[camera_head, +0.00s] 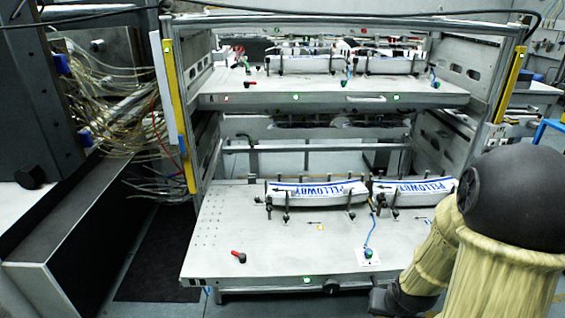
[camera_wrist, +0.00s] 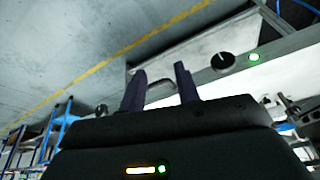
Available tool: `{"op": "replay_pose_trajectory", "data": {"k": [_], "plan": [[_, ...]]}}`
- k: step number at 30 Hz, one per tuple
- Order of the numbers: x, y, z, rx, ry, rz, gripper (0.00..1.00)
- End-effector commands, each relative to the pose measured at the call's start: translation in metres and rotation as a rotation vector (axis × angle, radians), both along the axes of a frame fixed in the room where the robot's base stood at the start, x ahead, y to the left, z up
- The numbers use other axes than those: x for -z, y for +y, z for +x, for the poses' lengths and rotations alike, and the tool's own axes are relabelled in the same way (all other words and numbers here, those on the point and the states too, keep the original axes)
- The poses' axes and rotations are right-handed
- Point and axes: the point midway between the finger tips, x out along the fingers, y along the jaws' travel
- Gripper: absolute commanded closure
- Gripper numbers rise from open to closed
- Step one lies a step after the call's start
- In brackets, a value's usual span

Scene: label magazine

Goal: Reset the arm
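My arm shows at the right of the head view, with a dark rounded joint and a cream ribbed cover. It hides the front right corner of the lower shelf (camera_head: 290,232). The fingers of my gripper (camera_wrist: 160,76) stand apart in the wrist view, with nothing held between them. Behind them is the front edge of a metal panel (camera_wrist: 200,48) with a curved handle, a black knob (camera_wrist: 222,62) and a green light (camera_wrist: 254,57). I cannot tell whether the handle is between the fingers or only behind them.
Two stacks of white labels (camera_head: 317,192) (camera_head: 414,188) sit between posts on the lower shelf. The upper shelf (camera_head: 330,94) holds similar stacks. A yellow-edged post (camera_head: 512,82) stands near my arm. Bare floor with a yellow line (camera_wrist: 130,47) shows in the wrist view.

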Motion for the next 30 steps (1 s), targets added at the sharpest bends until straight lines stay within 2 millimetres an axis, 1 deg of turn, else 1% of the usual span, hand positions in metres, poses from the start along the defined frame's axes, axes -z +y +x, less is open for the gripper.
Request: {"op": "replay_pose_trajectory", "data": {"k": [1,6,17,18,26,30], "plan": [[-0.013,0.013,-0.002,-0.037,0.013,-0.019,0.68],[-0.038,0.045,-0.017,-0.123,0.068,-0.041,0.68],[-0.074,0.097,-0.049,-0.266,0.136,-0.018,0.68],[-0.084,0.095,-0.048,-0.259,0.140,-0.018,0.68],[-0.118,0.093,-0.048,-0.255,0.139,-0.019,0.68],[-0.143,0.093,-0.048,-0.255,0.139,-0.019,0.68]]}}
